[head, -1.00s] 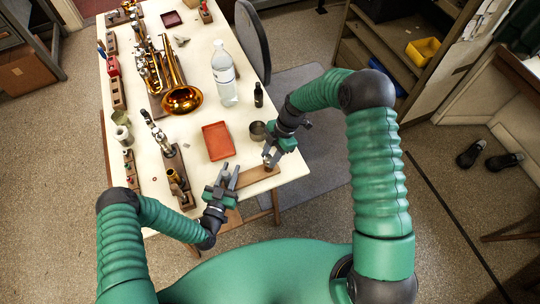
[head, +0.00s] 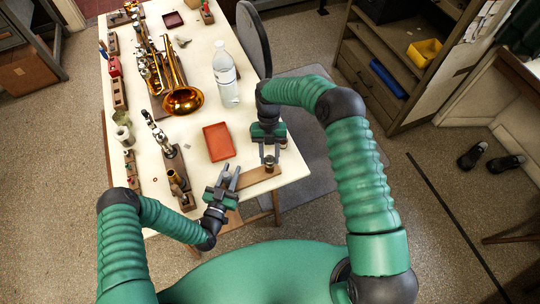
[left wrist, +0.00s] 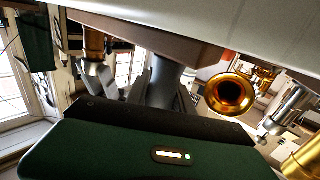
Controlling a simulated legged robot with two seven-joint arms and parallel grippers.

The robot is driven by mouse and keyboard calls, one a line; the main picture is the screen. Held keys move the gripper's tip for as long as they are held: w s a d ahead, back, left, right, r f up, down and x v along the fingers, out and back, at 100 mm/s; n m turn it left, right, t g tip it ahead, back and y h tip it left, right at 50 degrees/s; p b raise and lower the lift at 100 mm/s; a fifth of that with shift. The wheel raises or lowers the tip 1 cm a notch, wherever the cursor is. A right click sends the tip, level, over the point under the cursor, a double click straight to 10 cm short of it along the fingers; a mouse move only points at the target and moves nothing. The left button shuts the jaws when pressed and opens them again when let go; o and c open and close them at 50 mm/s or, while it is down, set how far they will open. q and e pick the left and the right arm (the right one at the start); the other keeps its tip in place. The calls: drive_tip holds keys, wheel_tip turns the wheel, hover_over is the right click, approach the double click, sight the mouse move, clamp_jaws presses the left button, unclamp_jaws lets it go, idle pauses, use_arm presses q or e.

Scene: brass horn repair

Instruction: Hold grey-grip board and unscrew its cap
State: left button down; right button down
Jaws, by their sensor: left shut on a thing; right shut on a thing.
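The wooden board (head: 260,176) lies near the front right corner of the white table. My left gripper (head: 229,178) is shut on its left end, where the fingers hide most of the grip. In the left wrist view the board (left wrist: 140,38) shows as a brown edge above my grey finger. A small upright cap (head: 269,161) stands toward the board's right end. My right gripper (head: 269,153) points down from above and is shut on the cap, a finger on each side. The cap's threads are too small to see.
A red tray (head: 218,142) lies just behind the board. Wooden holders (head: 178,180) line the left side. The table's right edge is close to my right gripper.

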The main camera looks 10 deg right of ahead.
drive_tip(key=shift+a+n+h, duration=0.15)
drive_tip(key=shift+n+h, duration=0.25)
drive_tip(key=shift+n, duration=0.5)
drive_tip(key=n+h, duration=0.1)
drive_tip(key=n, duration=0.1)
drive_tip(key=n+h, duration=0.1)
drive_tip(key=n, duration=0.2)
drive_tip(key=shift+a, duration=0.15)
drive_tip(key=c, duration=0.9)
unclamp_jaws()
